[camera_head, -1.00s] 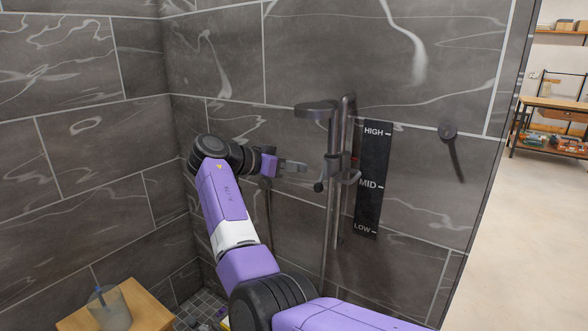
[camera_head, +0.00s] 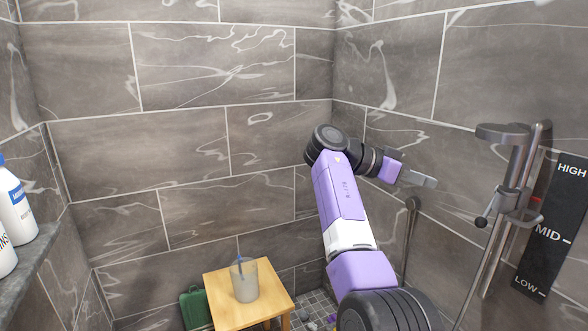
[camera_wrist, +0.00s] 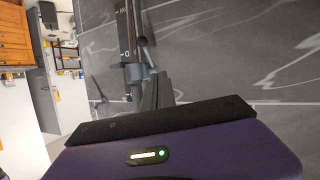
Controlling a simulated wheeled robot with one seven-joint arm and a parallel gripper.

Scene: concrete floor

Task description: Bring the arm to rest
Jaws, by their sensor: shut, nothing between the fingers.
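My purple and black arm reaches forward from the lower right in the head view. My gripper (camera_head: 418,179) points right, shut and empty, in front of the tiled wall and to the left of the shower rail (camera_head: 508,200). There is a visible gap in the picture between the fingertips and the rail. In the wrist view the fingers (camera_wrist: 157,92) show beyond the dark edge of the gripper's purple housing (camera_wrist: 180,152). The rail's metal fitting (camera_wrist: 137,72) appears just past them; I cannot tell the exact distance.
A wooden stool (camera_head: 228,313) with a cup (camera_head: 245,284) on it stands at lower middle. A green case (camera_head: 195,308) is beside it. White bottles (camera_head: 15,208) stand on a ledge at left. A black height scale (camera_head: 553,235) hangs right of the rail. Tiled walls enclose the space.

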